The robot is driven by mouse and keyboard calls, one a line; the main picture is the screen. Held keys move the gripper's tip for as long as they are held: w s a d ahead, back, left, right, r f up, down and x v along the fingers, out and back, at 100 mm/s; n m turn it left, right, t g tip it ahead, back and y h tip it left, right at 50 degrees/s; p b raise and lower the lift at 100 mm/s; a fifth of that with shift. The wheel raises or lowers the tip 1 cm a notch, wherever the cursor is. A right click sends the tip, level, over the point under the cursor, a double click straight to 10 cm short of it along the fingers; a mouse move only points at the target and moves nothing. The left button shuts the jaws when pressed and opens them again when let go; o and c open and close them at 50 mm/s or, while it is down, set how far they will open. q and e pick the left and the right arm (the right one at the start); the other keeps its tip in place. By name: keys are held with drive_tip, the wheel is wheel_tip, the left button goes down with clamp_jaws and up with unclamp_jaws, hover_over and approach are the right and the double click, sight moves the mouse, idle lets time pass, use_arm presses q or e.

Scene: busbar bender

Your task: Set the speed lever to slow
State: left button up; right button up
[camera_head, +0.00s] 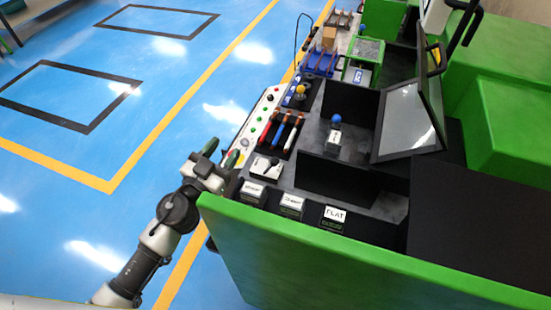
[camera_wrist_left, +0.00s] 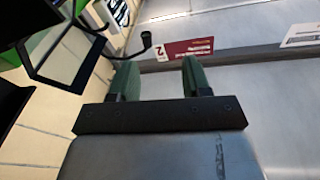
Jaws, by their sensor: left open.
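My left gripper (camera_head: 222,153) is beside the left edge of the machine's control panel in the head view. Its green fingers are apart with nothing between them, as the left wrist view (camera_wrist_left: 161,80) also shows. I cannot tell for certain which control is the speed lever. A white plate with a small dark lever (camera_head: 265,166) lies on the console just right of the gripper, apart from it. A blue-knobbed lever (camera_head: 336,119) stands farther right on a small labelled block. The lever labels are too small to read. My right gripper is not in view.
A button strip (camera_head: 258,122) runs along the console's left edge. Red, blue and orange handles (camera_head: 281,130) lie beside it. Labelled blocks, one reading FLAT (camera_head: 335,213), stand in front. A green machine body (camera_head: 340,262) borders the near side. Blue floor at left is clear.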

sight(272, 161)
use_arm(q)
drive_tip(key=d+f+m+g+h, duration=0.1)
drive_tip(key=m+g, duration=0.1)
drive_tip(key=g, duration=0.1)
drive_tip(key=d+f+m+g+h, duration=0.1)
drive_tip(key=f+m+g, duration=0.1)
drive_tip(key=m+g, duration=0.1)
drive_tip(key=d+f+m+g+h, duration=0.1)
drive_tip(key=f+m+g, duration=0.1)
drive_tip(key=g, duration=0.2)
drive_tip(key=shift+w+d+f, duration=0.1)
drive_tip(key=shift+w+f, duration=0.05)
drive_tip(key=shift+w, duration=0.1)
drive_tip(key=shift+d+f+g, duration=0.1)
drive_tip(key=shift+f+g, duration=0.2)
drive_tip(key=x, duration=1)
drive_tip(key=shift+w+d, duration=0.15)
drive_tip(key=shift+d, duration=0.05)
clamp_jaws()
